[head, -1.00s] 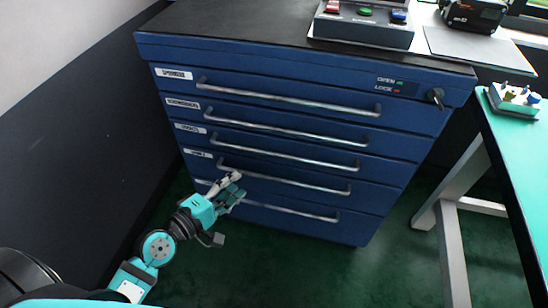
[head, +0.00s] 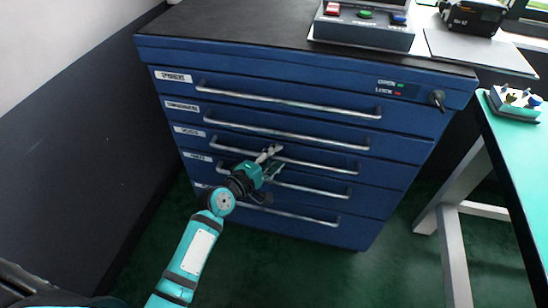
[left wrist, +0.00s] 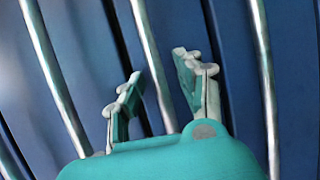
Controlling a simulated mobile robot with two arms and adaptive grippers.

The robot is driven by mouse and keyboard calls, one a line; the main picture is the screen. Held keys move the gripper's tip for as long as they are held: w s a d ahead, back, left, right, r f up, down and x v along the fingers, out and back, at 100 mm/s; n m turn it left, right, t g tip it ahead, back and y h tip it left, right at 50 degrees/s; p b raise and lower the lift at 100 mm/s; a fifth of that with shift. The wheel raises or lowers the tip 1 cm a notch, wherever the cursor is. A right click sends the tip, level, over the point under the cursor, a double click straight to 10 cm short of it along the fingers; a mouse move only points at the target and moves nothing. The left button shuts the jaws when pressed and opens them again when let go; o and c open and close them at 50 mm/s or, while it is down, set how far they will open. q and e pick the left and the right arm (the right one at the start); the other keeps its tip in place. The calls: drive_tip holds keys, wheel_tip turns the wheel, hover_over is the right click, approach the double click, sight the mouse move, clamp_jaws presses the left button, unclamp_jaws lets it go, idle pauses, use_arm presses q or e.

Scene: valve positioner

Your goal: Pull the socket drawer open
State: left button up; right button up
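The blue cabinet (head: 400,152) has several stacked drawers, each with a long metal bar handle and a white label at left. The third label (head: 190,131) from the top is blurred, but may read sockets. That drawer's handle (head: 325,167) shows in the head view, and the drawers look shut. My left gripper (head: 275,158) is open and empty, in front of the third drawer's handle. In the left wrist view its two fingers (left wrist: 158,68) stand either side of a bar handle (left wrist: 148,40). Whether they touch it is unclear. My right gripper is out of view.
A key lock (head: 436,97) and open/lock lights (head: 398,88) sit at the cabinet's upper right. A button box (head: 362,32) stands on the black top. A green-topped table (head: 515,150) is at right. A dark wall (head: 75,140) is close at left. The floor before the cabinet is clear.

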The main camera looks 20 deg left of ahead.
use_arm(q)
clamp_jaws()
idle(0.6)
